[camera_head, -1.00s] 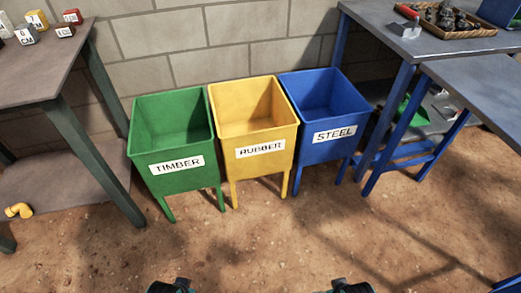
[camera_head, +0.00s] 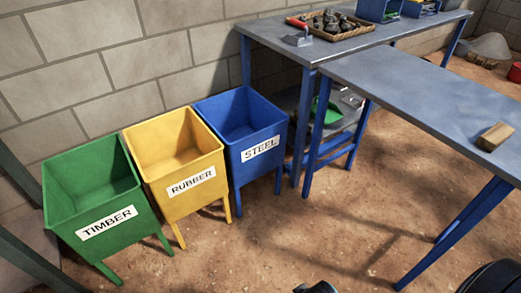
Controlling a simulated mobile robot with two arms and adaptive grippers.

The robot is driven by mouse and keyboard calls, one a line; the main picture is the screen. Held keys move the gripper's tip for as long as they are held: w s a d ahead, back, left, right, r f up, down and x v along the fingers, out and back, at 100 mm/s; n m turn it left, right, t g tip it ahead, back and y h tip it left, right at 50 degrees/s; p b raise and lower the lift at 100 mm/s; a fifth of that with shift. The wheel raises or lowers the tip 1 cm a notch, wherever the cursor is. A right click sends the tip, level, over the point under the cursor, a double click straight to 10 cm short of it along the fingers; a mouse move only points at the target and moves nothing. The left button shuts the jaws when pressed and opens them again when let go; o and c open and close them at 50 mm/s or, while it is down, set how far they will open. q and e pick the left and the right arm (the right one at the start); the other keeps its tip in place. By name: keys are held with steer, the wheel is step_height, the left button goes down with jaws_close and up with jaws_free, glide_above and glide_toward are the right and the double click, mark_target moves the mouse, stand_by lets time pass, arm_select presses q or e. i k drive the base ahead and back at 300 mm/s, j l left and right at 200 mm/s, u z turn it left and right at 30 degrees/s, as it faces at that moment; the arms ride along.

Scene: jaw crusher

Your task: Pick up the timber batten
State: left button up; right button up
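A short light-brown wooden block (camera_head: 495,136), which looks like the timber batten, lies on the grey top of the blue-legged table (camera_head: 420,85) near the right edge of the head view. Nothing touches it but the table. At the bottom edge, a small dark part of my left arm or gripper (camera_head: 316,287) shows. A larger dark part of my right arm or gripper (camera_head: 492,279) shows at the bottom right corner. Both are well below the block in the picture. Their fingers are cut off or unclear.
Green TIMBER (camera_head: 100,222), yellow RUBBER (camera_head: 190,181) and blue STEEL (camera_head: 258,150) bins stand by the block wall. A bench (camera_head: 270,36) behind the table holds a basket of dark lumps (camera_head: 335,27) and a red-handled tool (camera_head: 298,38). The dirt floor before the table is open.

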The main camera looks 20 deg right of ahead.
mark_target(490, 140)
steer(key=z, duration=2.2)
